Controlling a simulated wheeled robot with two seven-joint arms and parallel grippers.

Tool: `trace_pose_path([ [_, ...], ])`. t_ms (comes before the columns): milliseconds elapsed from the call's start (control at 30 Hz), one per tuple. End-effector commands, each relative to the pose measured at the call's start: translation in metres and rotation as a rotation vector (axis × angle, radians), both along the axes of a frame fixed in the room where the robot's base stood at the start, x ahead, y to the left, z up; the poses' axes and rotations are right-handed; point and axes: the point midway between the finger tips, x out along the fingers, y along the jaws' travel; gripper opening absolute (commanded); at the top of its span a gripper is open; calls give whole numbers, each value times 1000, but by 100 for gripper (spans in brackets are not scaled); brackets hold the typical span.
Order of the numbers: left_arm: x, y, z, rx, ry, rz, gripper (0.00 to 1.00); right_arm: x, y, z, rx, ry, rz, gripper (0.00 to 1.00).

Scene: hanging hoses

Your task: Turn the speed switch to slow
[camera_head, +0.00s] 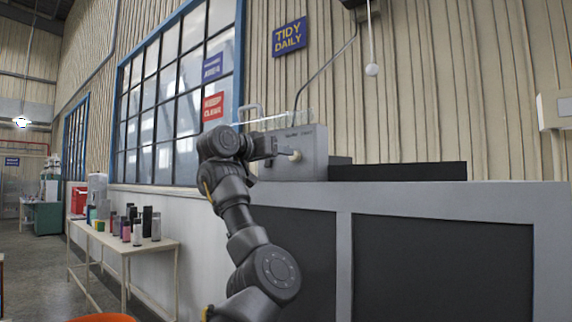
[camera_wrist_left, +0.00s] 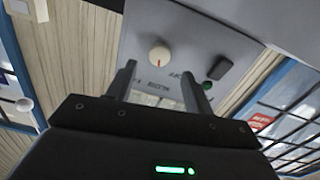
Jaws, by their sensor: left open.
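A grey control box (camera_head: 313,143) stands on the counter against the wall. On its face is a round cream knob (camera_head: 296,155), also in the left wrist view (camera_wrist_left: 160,57), with a short red mark pointing down in that view. Small lettering beside the knob is too unclear to read. My left gripper (camera_head: 279,150) is in front of the box. In the left wrist view its two fingers (camera_wrist_left: 158,78) are apart and empty. The knob appears between and just beyond the fingertips; I cannot tell whether they touch it. My right gripper is not in view.
A cord with a white ball (camera_head: 372,69) hangs to the right. A table (camera_head: 130,243) with several bottles stands at the left.

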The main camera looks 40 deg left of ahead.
Motion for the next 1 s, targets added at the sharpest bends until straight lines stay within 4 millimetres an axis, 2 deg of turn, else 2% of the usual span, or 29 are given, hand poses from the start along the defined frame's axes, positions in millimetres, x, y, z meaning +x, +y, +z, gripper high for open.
trace_pose_path([
  [33,-11,0,-4,0,-5,1,52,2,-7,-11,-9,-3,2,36],
  [100,-24,0,-3,0,-4,0,52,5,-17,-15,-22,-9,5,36],
  [333,-51,1,0,-1,-1,0,52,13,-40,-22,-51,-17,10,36],
  [1000,-55,1,1,0,1,0,52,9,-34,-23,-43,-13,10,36],
])
